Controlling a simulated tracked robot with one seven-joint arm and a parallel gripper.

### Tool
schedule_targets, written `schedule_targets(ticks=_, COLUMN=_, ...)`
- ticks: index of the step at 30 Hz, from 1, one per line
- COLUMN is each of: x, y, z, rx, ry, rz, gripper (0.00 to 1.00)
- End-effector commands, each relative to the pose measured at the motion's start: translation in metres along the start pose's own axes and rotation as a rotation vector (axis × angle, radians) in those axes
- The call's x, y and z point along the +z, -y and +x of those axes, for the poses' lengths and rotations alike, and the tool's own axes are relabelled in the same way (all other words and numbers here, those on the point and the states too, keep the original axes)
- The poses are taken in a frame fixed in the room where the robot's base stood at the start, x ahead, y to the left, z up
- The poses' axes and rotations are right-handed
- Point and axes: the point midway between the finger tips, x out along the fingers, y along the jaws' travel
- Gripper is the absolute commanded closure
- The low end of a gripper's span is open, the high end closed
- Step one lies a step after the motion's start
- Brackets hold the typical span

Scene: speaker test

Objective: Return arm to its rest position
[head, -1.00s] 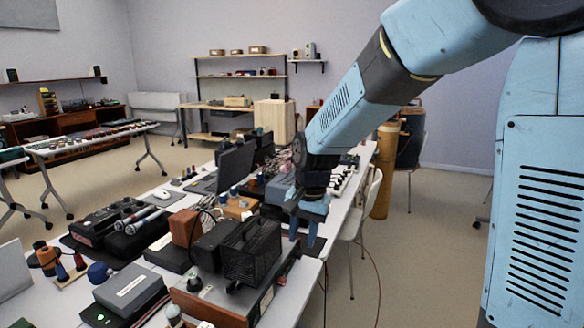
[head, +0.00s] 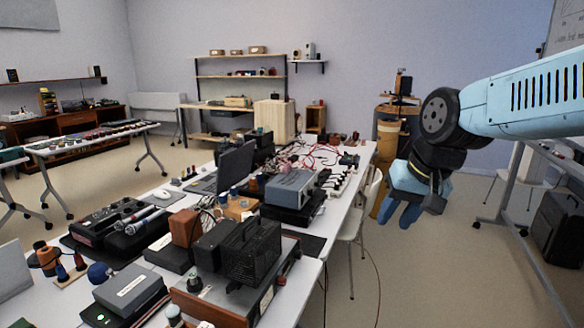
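My gripper (head: 398,212) hangs to the right of the long table, over the floor and the white chair area. Its blue fingers point down and stand slightly apart, with nothing visible between them. My light blue arm reaches in from the right edge, with a black joint above the gripper.
A metal frame (head: 508,190) and black case (head: 560,228) stand at right.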

Motion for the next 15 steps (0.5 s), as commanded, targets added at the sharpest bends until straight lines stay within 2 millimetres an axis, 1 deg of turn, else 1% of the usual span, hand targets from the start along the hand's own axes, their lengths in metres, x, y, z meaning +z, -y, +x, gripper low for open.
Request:
schedule_targets(ticks=1, x=0.006, y=-0.007, z=-0.009, rx=0.012, ry=-0.027, rz=-0.009, gripper=0.64)
schedule_targets(ticks=6, x=0.027, y=-0.022, z=-0.029, rx=0.070, ry=-0.097, rz=-0.058, gripper=0.64)
schedule_targets(ticks=10, x=0.042, y=-0.030, z=-0.039, rx=0.120, ry=-0.139, rz=-0.091, gripper=0.64)
schedule_targets(ticks=15, x=0.053, y=-0.035, z=-0.047, rx=0.169, ry=-0.169, rz=-0.118, gripper=0.64)
